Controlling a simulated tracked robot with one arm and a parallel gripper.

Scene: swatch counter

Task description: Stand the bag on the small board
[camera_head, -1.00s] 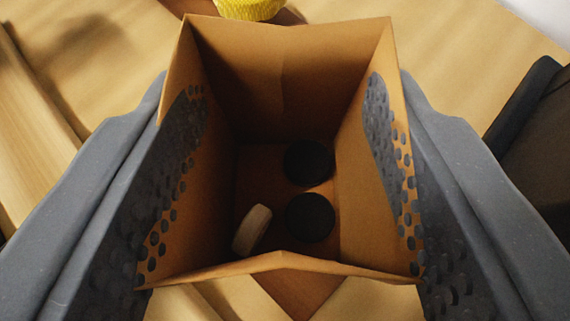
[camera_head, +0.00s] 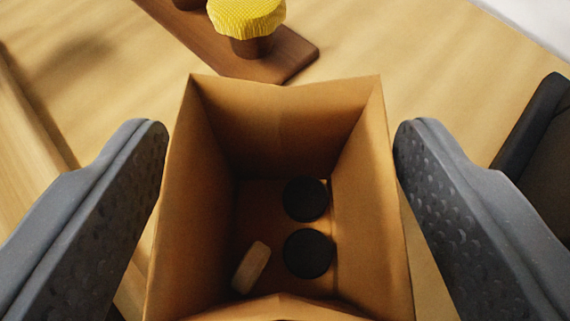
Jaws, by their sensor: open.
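The bag (camera_head: 285,110) is an open-topped brown paper bag, seen from above between my fingers. It looks upright. Inside lie two dark round discs (camera_head: 306,199) and a pale rounded block (camera_head: 251,267). My gripper (camera_head: 280,135) is open, with one grey studded finger on each side of the bag. No separate small board shows clearly now; the surface under the bag is hidden.
Beyond the bag lies a dark brown board (camera_head: 290,62) bearing a brown pot with a yellow cover (camera_head: 247,14) and part of another pot. A dark object (camera_head: 540,145) stands at the right. Pale wood strips run along the left. The counter between is clear.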

